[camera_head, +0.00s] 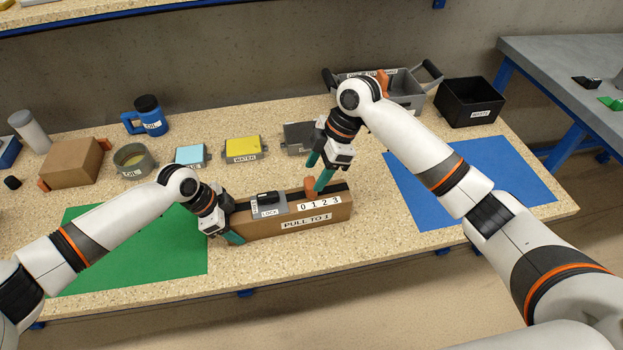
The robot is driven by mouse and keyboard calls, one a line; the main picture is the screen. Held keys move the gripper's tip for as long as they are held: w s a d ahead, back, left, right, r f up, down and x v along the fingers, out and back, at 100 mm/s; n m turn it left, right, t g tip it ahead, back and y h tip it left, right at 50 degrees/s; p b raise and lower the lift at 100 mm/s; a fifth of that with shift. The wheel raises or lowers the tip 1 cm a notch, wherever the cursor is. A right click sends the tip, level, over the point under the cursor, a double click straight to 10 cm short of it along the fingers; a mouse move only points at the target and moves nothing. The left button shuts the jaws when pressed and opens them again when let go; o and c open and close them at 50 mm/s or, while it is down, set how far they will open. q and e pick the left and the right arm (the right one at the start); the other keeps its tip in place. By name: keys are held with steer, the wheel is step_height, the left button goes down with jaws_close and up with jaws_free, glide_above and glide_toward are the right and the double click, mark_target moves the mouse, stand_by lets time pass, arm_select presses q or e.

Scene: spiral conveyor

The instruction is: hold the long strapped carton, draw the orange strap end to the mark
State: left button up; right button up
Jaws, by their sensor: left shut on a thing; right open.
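The long strapped carton (290,226) is a brown box standing on the table's front part, marked "PULL TO 1" with a scale "0 1 2 3" on its edge. A grey lock block (268,206) with a black top sits on its left half. The orange strap end (311,187) stands up from a dark strap near the scale. My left gripper (230,236) is shut on the carton's left end. My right gripper (318,174) is open, with teal fingers just above and beside the orange strap end. I cannot tell whether they touch it.
A green mat (150,250) lies left and a blue mat (480,180) right.

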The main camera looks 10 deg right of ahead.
arm_select(q)
steer(key=shift+s+a+f, duration=0.1)
steer(key=shift+f, duration=0.1)
arm_select(e)
steer(key=v, duration=0.7)
steer(key=shift+d+r, duration=0.2)
steer(key=shift+r, duration=0.05)
arm_select(q)
steer(key=o, duration=1.4)
steer(key=shift+c, duration=0.2)
steer(key=shift+r, duration=0.2)
steer(key=shift+a+r, duration=0.1)
steer(key=shift+r, duration=0.2)
steer(key=v, duration=1.1)
arm_select(e)
steer(key=shift+f, duration=0.1)
